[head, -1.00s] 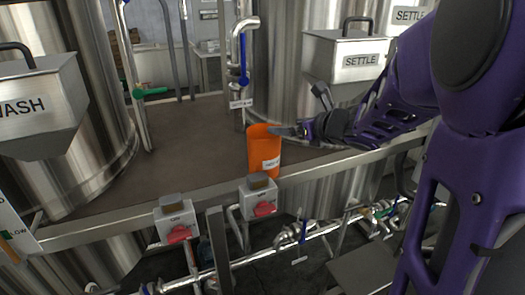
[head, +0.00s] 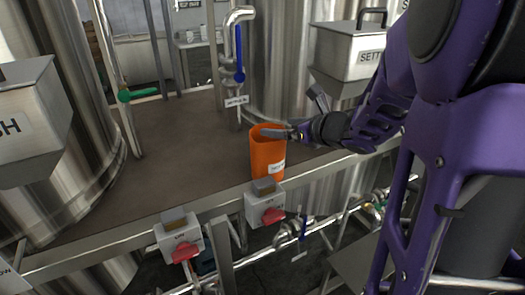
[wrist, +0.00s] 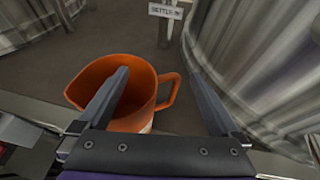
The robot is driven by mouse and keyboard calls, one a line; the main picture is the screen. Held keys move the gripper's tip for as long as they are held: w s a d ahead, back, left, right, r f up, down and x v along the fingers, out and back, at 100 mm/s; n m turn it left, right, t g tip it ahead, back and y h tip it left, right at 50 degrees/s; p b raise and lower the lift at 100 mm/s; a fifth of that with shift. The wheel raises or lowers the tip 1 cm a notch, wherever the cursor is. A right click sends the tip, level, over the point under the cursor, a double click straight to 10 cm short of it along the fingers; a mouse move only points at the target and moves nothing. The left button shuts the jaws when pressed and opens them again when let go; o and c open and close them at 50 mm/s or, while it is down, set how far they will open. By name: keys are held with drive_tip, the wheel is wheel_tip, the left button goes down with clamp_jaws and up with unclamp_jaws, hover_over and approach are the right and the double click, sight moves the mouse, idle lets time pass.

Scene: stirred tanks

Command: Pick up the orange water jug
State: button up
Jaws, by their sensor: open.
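The orange water jug (head: 267,155) stands upright near the front edge of the brown platform, with a white label on its side. In the wrist view the jug (wrist: 98,76) shows its open mouth, with its handle (wrist: 172,88) on the right. My gripper (wrist: 157,72) is open. Its left finger overlaps the jug's mouth in the picture, and its right finger is to the right of the handle. The handle and near wall appear between the fingers. In the head view my gripper (head: 294,134) is at the rim's right side; contact cannot be told.
Steel tanks (head: 283,60) rise behind and on both sides. A pipe with a blue-handled valve (head: 239,66) stands behind the jug. Switch boxes (head: 265,203) with red knobs hang on the front rail below it. The platform (head: 165,150) left of the jug is clear.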

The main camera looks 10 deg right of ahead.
drive_tip(key=shift+w+a, duration=0.1)
drive_tip(key=shift+w, duration=0.05)
drive_tip(key=shift+f, duration=0.1)
clamp_jaws()
idle(0.5)
